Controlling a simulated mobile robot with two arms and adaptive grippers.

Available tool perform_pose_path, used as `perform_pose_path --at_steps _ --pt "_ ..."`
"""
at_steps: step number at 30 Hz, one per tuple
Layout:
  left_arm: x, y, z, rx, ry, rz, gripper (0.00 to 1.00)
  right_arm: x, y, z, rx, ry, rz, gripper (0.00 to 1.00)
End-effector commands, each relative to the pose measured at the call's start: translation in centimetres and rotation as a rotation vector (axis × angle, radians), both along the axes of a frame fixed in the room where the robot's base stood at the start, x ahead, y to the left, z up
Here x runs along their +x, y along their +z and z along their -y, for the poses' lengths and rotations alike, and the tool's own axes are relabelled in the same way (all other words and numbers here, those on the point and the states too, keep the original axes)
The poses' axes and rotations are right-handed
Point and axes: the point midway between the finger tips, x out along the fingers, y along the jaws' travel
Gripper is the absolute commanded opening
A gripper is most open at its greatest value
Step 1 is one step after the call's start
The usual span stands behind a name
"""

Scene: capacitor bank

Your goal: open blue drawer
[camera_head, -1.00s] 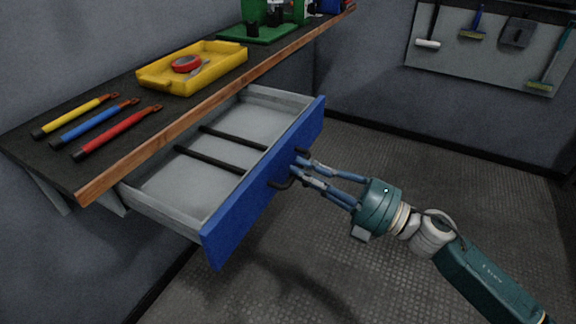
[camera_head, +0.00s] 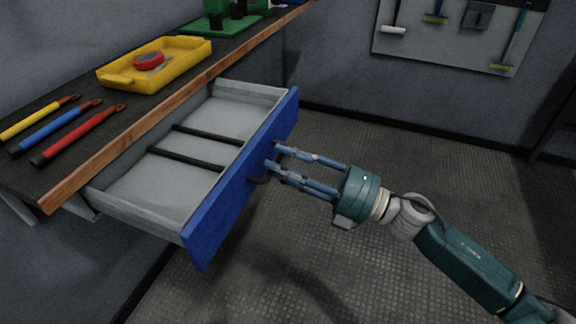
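The blue drawer (camera_head: 215,215) is pulled well out from under the workbench. Its grey inside is empty apart from two dark divider bars. Its dark handle (camera_head: 257,180) is on the blue front and is partly hidden by my fingers. My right gripper (camera_head: 271,157) is at the handle, with its arm coming in from the lower right. Its two fingers are apart, with their tips close to the front. Whether they touch the handle cannot be made out. My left gripper is not in view.
The wood-edged workbench (camera_head: 140,137) holds a yellow tray (camera_head: 185,69) with a red tape roll (camera_head: 149,60), several coloured-handled tools and a green stand (camera_head: 222,25). A tool board (camera_head: 455,40) hangs on the back wall. The floor right of the drawer is clear.

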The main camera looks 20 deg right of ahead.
Motion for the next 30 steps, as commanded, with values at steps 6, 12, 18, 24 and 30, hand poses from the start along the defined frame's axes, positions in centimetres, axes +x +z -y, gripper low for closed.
perform_pose_path --at_steps 6,12,18,24,30 --pt "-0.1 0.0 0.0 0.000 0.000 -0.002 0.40 -1.1 -0.5 1.5 0.000 -0.001 -0.004 0.34" --pt "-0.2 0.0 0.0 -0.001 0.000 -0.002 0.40 -3.4 -1.3 4.7 -0.001 -0.002 -0.007 0.34" --pt "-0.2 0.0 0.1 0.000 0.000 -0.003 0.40 -5.5 -1.9 7.6 -0.002 -0.002 -0.004 0.34" --pt "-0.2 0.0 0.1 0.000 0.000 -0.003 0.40 -6.7 -2.3 9.2 0.000 -0.001 -0.003 0.34" --pt "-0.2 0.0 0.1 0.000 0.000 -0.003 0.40 -6.9 -2.3 9.6 -0.001 0.000 -0.001 0.34"
